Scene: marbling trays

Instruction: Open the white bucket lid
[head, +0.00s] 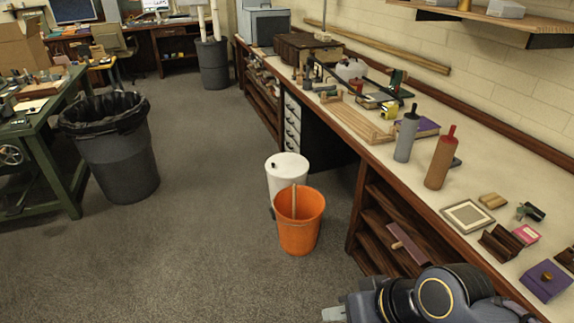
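The white bucket (284,187) stands on the floor beside the workbench. Its white lid (288,165) lies on top and looks closed, with a small dark spot near its left side. An orange bucket hides the lower front of the white bucket. My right gripper (330,314) shows only in part at the bottom edge, well in front of the buckets and apart from them. Its fingers are cut off by the frame, so I cannot tell whether it is open. My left gripper is not in view.
The orange bucket (299,236) holds an upright stick. The long workbench (366,148) with tools and bottles runs along the right. A black-lined trash can (117,155) and a green table (42,142) stand at left. The carpet between is clear.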

